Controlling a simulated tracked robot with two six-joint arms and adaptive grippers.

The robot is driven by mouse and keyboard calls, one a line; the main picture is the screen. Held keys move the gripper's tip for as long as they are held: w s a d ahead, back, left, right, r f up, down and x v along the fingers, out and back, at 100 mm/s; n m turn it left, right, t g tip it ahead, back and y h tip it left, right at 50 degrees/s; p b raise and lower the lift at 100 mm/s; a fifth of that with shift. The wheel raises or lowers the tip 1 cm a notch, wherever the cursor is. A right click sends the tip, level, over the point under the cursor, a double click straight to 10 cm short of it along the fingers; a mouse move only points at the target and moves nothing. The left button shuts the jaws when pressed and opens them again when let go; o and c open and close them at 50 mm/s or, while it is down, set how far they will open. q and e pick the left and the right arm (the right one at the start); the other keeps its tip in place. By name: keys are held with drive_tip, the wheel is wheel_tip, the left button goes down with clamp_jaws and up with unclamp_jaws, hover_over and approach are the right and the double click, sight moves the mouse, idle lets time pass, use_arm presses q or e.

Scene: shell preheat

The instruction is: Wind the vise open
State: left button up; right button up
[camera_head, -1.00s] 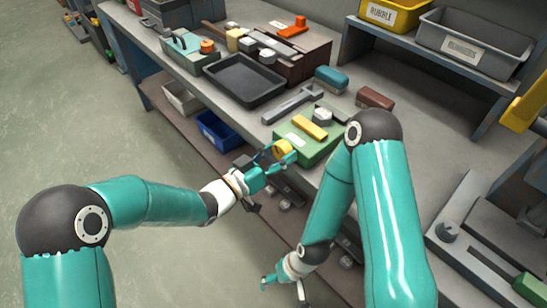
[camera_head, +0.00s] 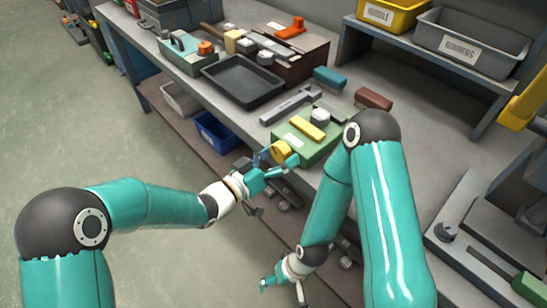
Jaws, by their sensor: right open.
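A green block-shaped device (camera_head: 318,150), which I take to be the vise, sits at the bench's front edge with a yellow bar (camera_head: 307,130) and a pale knob (camera_head: 320,116) on top. A yellow round part (camera_head: 281,152) is on its front side. My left gripper (camera_head: 277,160) is at this yellow part, with a finger seen on either side of it. Whether the fingers press on it is not clear. My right gripper (camera_head: 284,288) is open and empty, low in front of the bench, well below the vise. My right arm hides part of the vise's right side.
A dark tray (camera_head: 243,82) and a grey metal tool (camera_head: 290,106) lie behind the vise. A blue bin (camera_head: 216,131) is on the lower shelf.

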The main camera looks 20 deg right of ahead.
use_arm(q)
drive_tip(key=shift+w, duration=0.1)
drive_tip(key=shift+a+r, duration=0.1)
drive_tip(key=shift+a, duration=0.05)
drive_tip(key=shift+a, duration=0.25)
drive_tip(key=v, duration=1.1)
drive_tip(key=shift+a, duration=0.1)
